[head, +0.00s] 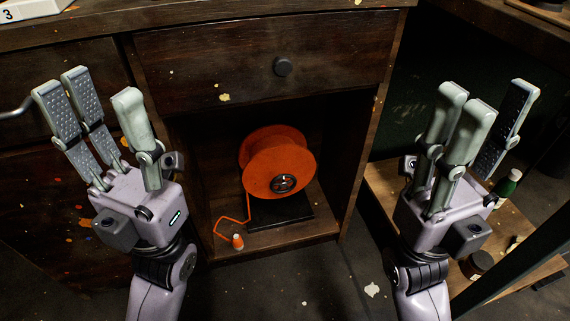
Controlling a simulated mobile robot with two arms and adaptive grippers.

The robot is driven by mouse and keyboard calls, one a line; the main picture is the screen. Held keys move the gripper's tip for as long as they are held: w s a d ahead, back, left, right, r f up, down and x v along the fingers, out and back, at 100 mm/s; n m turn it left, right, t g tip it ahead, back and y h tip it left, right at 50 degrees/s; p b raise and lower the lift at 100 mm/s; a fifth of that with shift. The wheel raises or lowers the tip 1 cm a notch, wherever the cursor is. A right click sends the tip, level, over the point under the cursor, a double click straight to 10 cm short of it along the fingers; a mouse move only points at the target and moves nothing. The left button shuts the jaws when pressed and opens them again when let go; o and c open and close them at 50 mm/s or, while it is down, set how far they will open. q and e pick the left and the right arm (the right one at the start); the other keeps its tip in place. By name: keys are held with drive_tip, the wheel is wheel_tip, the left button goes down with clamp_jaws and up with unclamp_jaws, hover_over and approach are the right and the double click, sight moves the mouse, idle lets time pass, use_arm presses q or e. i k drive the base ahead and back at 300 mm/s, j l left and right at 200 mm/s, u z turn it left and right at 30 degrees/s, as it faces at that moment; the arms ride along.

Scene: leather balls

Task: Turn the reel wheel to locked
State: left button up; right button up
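An orange reel (270,158) stands on a dark base (281,212) inside an open cabinet compartment below a drawer. The reel wheel, a small round dark and silver knob (284,183), is on the reel's front face. An orange cord runs from the reel to a small orange piece (238,241) on the shelf. My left gripper (103,108) is open and empty, fingers pointing up, left of the reel. My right gripper (480,115) is open and empty, fingers up, right of the reel. Neither touches the reel. The wheel's setting is too small to read.
A low wooden shelf (385,181) on the right holds a green bottle (507,186) and a dark jar (478,263). The space in front of the reel, between my grippers, is clear.

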sight(283, 183)
drive_tip(key=l+z, duration=1.1)
drive_tip(key=l, duration=0.15)
drive_tip(key=i+l+u, duration=0.15)
drive_tip(key=u, duration=0.25)
drive_tip(key=i+l+u, duration=0.1)
drive_tip(key=l+u, duration=0.7)
